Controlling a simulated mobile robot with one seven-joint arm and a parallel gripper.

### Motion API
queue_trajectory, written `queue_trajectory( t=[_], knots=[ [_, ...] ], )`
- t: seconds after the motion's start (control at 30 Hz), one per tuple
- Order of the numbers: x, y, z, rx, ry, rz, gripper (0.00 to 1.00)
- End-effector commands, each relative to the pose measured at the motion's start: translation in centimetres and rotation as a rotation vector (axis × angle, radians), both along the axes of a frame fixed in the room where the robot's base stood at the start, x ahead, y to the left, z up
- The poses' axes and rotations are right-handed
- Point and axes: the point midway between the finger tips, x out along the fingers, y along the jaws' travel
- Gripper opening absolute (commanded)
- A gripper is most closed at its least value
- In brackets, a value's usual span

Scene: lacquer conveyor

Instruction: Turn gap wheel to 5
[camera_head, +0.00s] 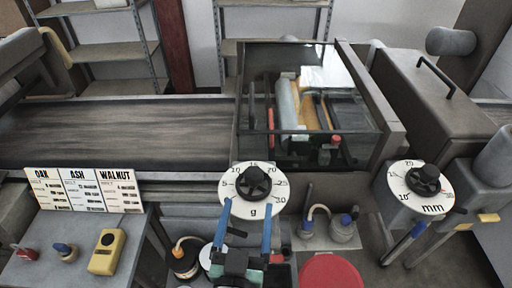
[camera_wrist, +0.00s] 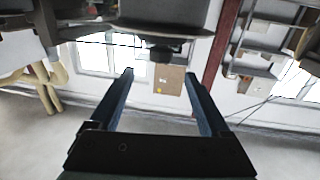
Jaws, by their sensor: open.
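Two white dials with black knobs are on the machine front in the head view. The right dial (camera_head: 423,187) is marked mm, which fits a gap wheel; its pointer reading is too small to tell. The middle dial (camera_head: 254,190) is marked g, with numbers around its rim. My gripper (camera_head: 246,210) is open, its blue fingers apart and overlapping the lower part of the g dial in the picture. In the wrist view my gripper (camera_wrist: 159,75) has nothing between its fingers. A dark knob-like part (camera_wrist: 160,50) shows just beyond the fingertips there.
Oak, ash and walnut cards (camera_head: 84,190) stand at the left, behind a yellow device (camera_head: 107,251). A red round part (camera_head: 330,272) and small cans (camera_head: 343,228) are near my gripper. A glazed hood (camera_head: 310,105) stands behind the g dial, beside the dark conveyor belt (camera_head: 115,132).

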Motion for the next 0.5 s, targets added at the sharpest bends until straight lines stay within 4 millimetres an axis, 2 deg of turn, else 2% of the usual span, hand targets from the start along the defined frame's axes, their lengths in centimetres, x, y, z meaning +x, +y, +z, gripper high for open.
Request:
queue_trajectory(
  t=[0.17,0.5],
  knots=[
    [1.6,-0.2,0.2,-0.001,-0.001,0.001,0.81],
    [7.5,-1.0,0.3,-0.001,-0.002,0.000,0.81]
  ],
)
